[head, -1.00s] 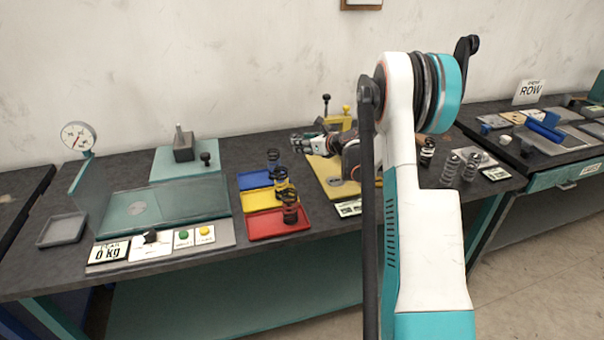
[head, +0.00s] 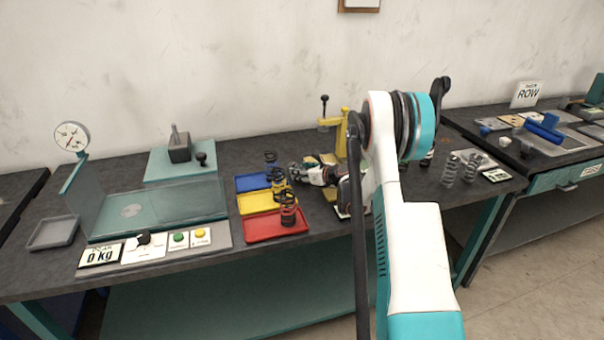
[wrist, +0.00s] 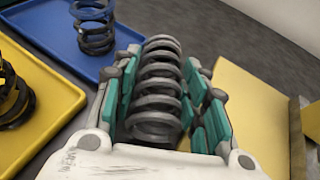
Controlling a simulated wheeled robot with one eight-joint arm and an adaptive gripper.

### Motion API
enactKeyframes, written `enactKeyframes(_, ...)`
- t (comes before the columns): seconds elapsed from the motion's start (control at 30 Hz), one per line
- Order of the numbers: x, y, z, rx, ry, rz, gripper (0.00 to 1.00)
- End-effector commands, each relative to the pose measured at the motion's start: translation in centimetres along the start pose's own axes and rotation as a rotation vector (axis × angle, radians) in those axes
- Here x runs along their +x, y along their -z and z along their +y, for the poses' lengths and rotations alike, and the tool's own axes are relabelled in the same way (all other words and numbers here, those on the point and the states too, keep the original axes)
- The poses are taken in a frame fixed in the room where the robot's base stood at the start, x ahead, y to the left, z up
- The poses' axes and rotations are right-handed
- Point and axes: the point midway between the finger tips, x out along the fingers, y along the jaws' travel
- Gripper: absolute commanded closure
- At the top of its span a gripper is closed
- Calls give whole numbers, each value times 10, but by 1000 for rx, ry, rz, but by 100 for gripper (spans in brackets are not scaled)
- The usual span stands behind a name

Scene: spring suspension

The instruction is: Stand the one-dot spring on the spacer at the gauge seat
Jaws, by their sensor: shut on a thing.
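My gripper (wrist: 165,95) is shut on a grey coil spring (wrist: 155,100), which stands lengthwise between its teal fingers in the wrist view. No dot mark can be read on the spring. In the head view my gripper (head: 300,175) is low beside the blue and yellow trays, and the held spring cannot be made out. The yellow stand (head: 342,135) with an upright post is just behind my arm. Its yellow base shows in the wrist view (wrist: 245,105), right of the gripper. My arm hides much of this base in the head view, and I cannot make out a spacer.
Dark springs stand in the blue tray (head: 248,183), yellow tray (head: 250,203) and red tray (head: 262,229). Two grey springs (head: 450,170) stand at the right.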

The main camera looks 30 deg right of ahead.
Motion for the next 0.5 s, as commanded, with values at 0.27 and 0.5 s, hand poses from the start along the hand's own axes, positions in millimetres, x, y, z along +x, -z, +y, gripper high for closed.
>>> enactKeyframes(0.27, 1, 2, 0, 0, 0, 0, 46)
enactKeyframes(0.5, 1, 2, 0, 0, 0, 0, 40)
